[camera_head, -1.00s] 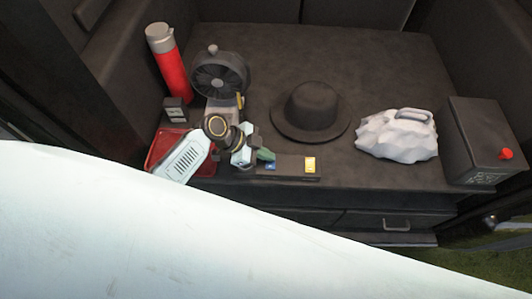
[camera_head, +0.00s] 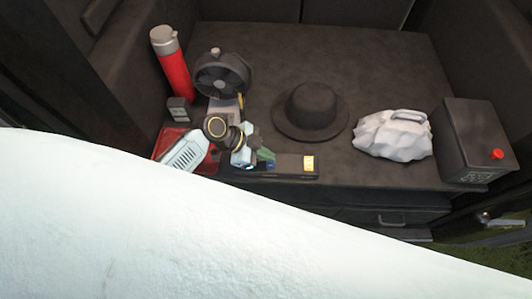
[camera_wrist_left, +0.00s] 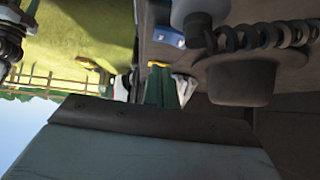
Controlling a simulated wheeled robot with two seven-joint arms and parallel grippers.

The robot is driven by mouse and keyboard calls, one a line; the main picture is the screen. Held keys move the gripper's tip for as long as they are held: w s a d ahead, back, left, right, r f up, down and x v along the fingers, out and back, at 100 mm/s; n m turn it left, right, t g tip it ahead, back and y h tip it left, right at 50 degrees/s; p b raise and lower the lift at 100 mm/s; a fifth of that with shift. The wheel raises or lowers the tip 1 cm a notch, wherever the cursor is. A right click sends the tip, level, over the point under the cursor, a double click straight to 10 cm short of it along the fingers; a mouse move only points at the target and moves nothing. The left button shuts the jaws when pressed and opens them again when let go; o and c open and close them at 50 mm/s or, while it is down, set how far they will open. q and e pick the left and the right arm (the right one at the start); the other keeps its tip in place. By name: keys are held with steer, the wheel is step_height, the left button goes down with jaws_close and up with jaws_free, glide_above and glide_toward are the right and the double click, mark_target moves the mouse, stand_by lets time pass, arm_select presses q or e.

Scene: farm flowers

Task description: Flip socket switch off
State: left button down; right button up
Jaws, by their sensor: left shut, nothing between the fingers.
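The socket is a dark, low strip (camera_head: 288,168) at the front edge of the vehicle's cargo floor. My left gripper (camera_head: 265,157) has greenish fingers, shut and empty. They are over the strip's left part, where they largely cover a blue patch. I cannot tell whether they touch it. In the left wrist view the green fingers (camera_wrist_left: 160,88) show near the middle, with a blue patch (camera_wrist_left: 168,38) beyond them. The switch's position is too small to tell. My right gripper is not in view.
A fan (camera_head: 222,75), a red flask (camera_head: 171,65) and a red tray (camera_head: 208,163) are at the left. A black hat (camera_head: 311,108) lies behind the strip. A white lumpy jug (camera_head: 392,137) and a dark box (camera_head: 472,137) stand right. Free floor lies behind the hat.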

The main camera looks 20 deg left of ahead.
arm_select(q)
steer(key=v, duration=1)
steer(key=shift+s+r, duration=0.3)
steer(key=shift+r, duration=0.15)
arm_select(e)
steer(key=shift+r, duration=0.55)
arm_select(q)
steer(key=shift+w+a+r+t, duration=0.15)
steer(key=shift+w+a+t, duration=0.15)
steer(key=shift+w+a, duration=0.3)
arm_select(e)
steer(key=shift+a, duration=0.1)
arm_select(q)
steer(key=shift+w+d, duration=0.1)
steer(key=shift+d, duration=0.1)
steer(key=x, duration=0.9)
steer(key=shift+a, duration=0.1)
steer(key=f, duration=0.3)
steer(key=shift+w+d+f+b, duration=0.25)
steer(key=shift+d+b, duration=0.05)
steer(key=shift+b, duration=0.05)
steer(key=shift+f, duration=0.65)
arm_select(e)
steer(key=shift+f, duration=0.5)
